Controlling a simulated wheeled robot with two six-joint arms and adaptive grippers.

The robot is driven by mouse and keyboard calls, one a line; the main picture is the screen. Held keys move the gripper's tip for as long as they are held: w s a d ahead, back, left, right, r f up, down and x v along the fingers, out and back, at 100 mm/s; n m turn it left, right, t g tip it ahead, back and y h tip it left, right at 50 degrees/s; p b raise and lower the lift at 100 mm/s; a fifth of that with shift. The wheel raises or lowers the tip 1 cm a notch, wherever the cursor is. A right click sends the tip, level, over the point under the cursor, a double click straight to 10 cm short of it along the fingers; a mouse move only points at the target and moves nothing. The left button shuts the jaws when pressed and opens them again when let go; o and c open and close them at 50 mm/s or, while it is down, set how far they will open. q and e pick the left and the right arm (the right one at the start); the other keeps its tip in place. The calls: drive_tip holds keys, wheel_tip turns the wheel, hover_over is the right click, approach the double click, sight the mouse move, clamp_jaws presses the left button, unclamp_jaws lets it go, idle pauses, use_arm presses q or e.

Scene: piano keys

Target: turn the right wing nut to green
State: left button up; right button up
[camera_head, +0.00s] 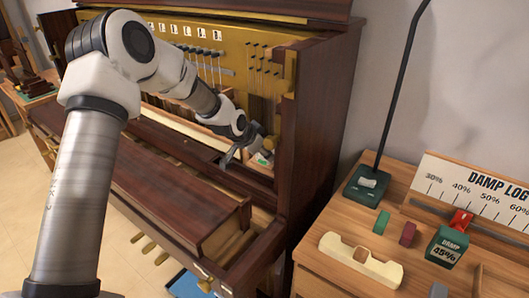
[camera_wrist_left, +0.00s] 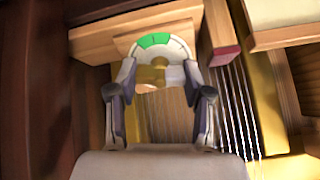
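The wing nut (camera_wrist_left: 150,77) is a brass piece in the left wrist view, in front of a round dial (camera_wrist_left: 178,47). The dial has a white rim with a green sector (camera_wrist_left: 154,40) at its top. My left gripper (camera_wrist_left: 160,73) has its two fingers apart, one on each side of the wing nut; firm contact is not visible. In the head view my left gripper (camera_head: 248,147) reaches inside the piano's right end, and it and the case partly hide the dial there. My right gripper is not in view.
The dark piano case (camera_head: 322,110) rises close to the right of my left arm. Wooden blocks and thin wires (camera_wrist_left: 236,105) lie close right of the fingers. A side table (camera_head: 375,215) holds a damp log board (camera_head: 480,200), a green block (camera_head: 447,247) and a cream handle (camera_head: 360,262).

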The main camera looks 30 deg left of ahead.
use_arm(q)
drive_tip(key=n, duration=0.2)
drive_tip(key=shift+r+n+p, duration=0.1)
drive_tip(key=shift+n+p, duration=0.2)
drive_tip(key=shift+p, duration=0.05)
drive_tip(key=shift+n, duration=0.6)
drive_tip(key=n, duration=0.2)
drive_tip(key=shift+n, duration=0.4)
drive_tip(key=n, duration=0.8)
drive_tip(key=o, duration=1)
drive_tip(key=shift+o, duration=0.2)
